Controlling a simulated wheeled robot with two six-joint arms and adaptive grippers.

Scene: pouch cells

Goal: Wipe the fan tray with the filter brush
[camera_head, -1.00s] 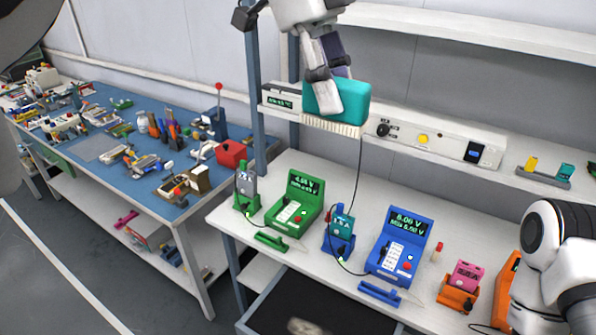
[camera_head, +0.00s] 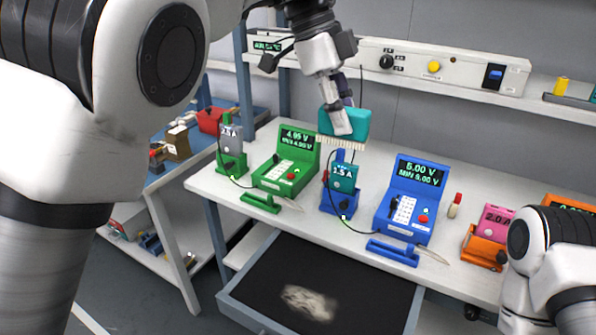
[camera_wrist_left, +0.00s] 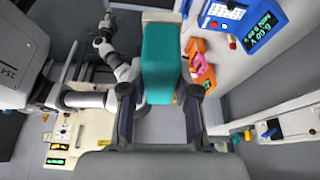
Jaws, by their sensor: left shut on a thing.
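The filter brush (camera_head: 352,122), a teal block with cream bristles, is held by my left gripper (camera_head: 340,118), bristles down. It is in the air in front of the bench, above the green and blue devices in the head view. The left wrist view shows its teal body (camera_wrist_left: 162,62) between the fingers of my left gripper (camera_wrist_left: 160,98). The fan tray (camera_head: 355,287) appears to be the open dark-floored drawer below the bench top. A pale dusty patch (camera_head: 310,302) lies on its floor. My right gripper (camera_wrist_left: 105,25) is small in the wrist view; its jaws are unclear.
On the bench top stand a green meter (camera_head: 287,160), a blue meter (camera_head: 412,197), and a pouch cell in a blue holder (camera_head: 342,185), with trailing cables. An orange holder (camera_head: 484,243) stands farther right. A shelf panel (camera_head: 440,66) runs behind.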

